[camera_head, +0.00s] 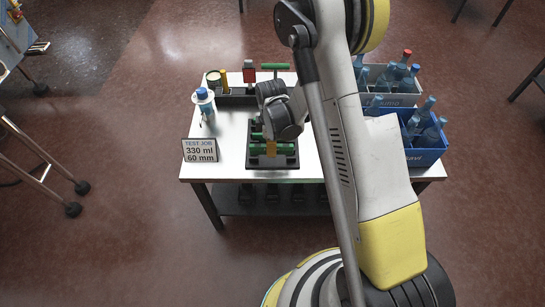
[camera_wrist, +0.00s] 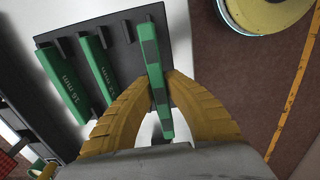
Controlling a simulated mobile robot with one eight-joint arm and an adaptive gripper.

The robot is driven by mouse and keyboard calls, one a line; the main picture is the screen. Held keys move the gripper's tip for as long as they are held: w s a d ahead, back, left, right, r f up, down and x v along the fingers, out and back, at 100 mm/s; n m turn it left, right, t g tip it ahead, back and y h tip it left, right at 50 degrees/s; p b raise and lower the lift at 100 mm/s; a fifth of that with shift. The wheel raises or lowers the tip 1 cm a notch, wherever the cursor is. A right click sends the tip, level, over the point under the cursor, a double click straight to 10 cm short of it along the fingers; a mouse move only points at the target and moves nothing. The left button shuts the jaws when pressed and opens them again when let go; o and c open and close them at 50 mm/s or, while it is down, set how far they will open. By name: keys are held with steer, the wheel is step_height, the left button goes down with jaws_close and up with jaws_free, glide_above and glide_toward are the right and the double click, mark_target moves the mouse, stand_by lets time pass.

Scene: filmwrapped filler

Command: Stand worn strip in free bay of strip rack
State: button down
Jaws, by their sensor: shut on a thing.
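The worn strip (camera_wrist: 153,66), green with dark patches, is held between the yellow fingers of my gripper (camera_wrist: 158,82) in the wrist view. Its far end overlaps the right end of the black strip rack (camera_wrist: 122,33); whether it touches the rack or is seated in a bay I cannot tell. Two other green strips stand in the rack, one at the far left (camera_wrist: 62,84) and one beside it (camera_wrist: 96,66). In the head view my gripper (camera_head: 271,149) is over the rack (camera_head: 272,164), and the arm hides part of it.
The white table (camera_head: 232,150) bears a sign (camera_head: 200,150) reading 330 ml, 60 mm, and a blue-capped bottle (camera_head: 204,104) at the left. A dark tray (camera_head: 238,100) stands behind. A blue crate (camera_head: 424,157) and a grey crate (camera_head: 402,99) of bottles stand at the right.

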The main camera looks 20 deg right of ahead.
steer(key=shift+w+d+f, duration=0.45)
steer(key=shift+w+f, duration=0.15)
steer(key=shift+w, duration=0.2)
step_height(320, 180, down, 4)
steer(key=b, duration=0.2)
steer(key=shift+w+b, duration=0.1)
steer(key=shift+b, duration=0.25)
steer(key=c, duration=1.6)
jaws_free()
steer(key=shift+o, duration=0.2)
